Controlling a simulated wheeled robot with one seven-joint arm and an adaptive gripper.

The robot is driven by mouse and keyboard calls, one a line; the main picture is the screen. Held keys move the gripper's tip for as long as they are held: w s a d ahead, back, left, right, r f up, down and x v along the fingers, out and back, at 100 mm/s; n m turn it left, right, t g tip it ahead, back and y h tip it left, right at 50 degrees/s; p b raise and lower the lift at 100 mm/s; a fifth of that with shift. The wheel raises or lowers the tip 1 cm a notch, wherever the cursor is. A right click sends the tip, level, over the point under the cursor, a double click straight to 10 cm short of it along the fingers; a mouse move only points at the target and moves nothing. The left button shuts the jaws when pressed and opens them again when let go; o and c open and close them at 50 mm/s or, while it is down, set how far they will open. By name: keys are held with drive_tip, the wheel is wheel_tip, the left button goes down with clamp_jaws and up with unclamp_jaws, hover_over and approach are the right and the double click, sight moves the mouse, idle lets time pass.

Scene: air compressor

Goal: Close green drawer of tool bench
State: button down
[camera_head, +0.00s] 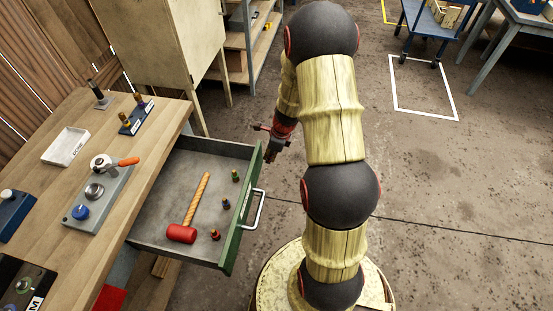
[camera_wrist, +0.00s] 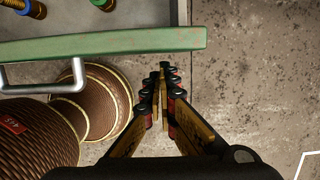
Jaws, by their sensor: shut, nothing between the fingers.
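The green drawer (camera_head: 240,215) of the wooden tool bench (camera_head: 75,250) is pulled far out in the head view. A silver bar handle (camera_head: 257,208) sits on its outer face. Inside lie a red-headed hammer (camera_head: 181,234) and several small bolt-like pieces. My gripper (camera_head: 269,153) is beside the far end of the drawer front, away from the handle. In the wrist view, the shut, empty fingers (camera_wrist: 166,72) point at the green front (camera_wrist: 130,42) near its right end. The handle (camera_wrist: 45,88) is to their left. I cannot tell whether the fingertips touch the front.
The bench top holds a white tray (camera_head: 65,146), a grey fixture with an orange-handled part (camera_head: 98,195), and small stands. A wooden cabinet (camera_head: 160,45) and shelves (camera_head: 252,35) stand behind.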

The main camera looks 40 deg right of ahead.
drive_tip(key=shift+w+a, duration=0.2)
drive_tip(key=shift+w, duration=0.05)
drive_tip(key=p, duration=1.7)
hover_over(194, 155)
drive_tip(key=shift+s+d, duration=0.3)
drive_tip(key=shift+s, duration=0.15)
drive_tip(key=shift+w+a+p, duration=0.35)
drive_tip(key=shift+w, duration=0.2)
drive_tip(key=shift+r, duration=0.1)
